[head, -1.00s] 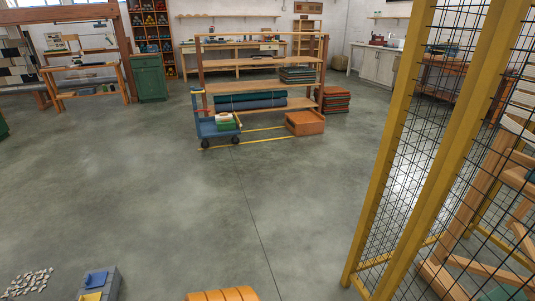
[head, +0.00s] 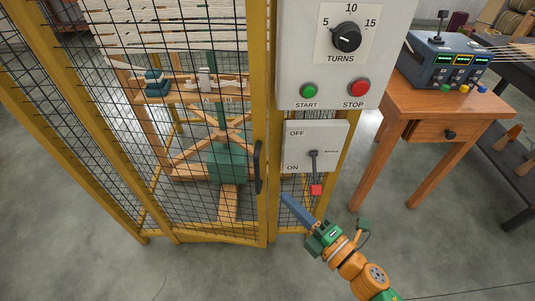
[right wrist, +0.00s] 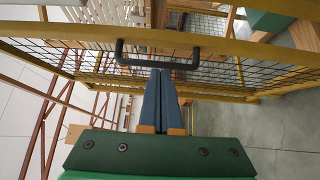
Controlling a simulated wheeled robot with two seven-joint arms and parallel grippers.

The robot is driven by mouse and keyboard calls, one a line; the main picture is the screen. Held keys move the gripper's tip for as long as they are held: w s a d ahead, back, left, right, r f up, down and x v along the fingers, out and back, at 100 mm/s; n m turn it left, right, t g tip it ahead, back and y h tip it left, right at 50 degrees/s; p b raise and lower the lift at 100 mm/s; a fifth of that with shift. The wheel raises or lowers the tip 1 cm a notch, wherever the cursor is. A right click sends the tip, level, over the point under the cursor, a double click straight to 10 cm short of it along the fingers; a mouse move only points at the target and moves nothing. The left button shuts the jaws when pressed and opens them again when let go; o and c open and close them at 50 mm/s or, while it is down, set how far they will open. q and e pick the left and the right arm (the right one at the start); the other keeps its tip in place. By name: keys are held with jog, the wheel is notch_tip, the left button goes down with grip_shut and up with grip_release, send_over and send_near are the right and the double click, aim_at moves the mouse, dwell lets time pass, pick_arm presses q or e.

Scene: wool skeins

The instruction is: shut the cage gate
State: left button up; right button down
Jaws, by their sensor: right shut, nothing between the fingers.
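The cage gate (head: 262,90) is a yellow frame with black mesh. Its free edge stands close beside the yellow post under the control panel, with a thin line between them; I cannot tell whether it is fully shut. Its black handle (head: 258,168) is on that edge. The handle also shows in the right wrist view (right wrist: 157,64), just beyond my fingertips. My right gripper (head: 285,198) is shut and empty, its blue fingers together, pointing up and left, a little right of the handle. Whether the fingertips touch the gate is unclear. My left gripper is out of view.
A grey control panel (head: 310,98) with a dial and buttons is above my right gripper. Below it is a switch box (head: 302,135) with a red-tipped lever (head: 316,190) hanging down. A wooden table (head: 440,100) with a blue device (head: 450,62) stands right. Wooden winding gear is inside the cage.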

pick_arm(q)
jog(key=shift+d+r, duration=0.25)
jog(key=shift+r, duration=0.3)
pick_arm(e)
jog(key=x, duration=0.9)
jog(key=shift+w+f+h, duration=0.2)
jog(key=shift+w+h, duration=0.1)
jog(key=shift+w, duration=0.15)
jog(key=shift+d, duration=0.2)
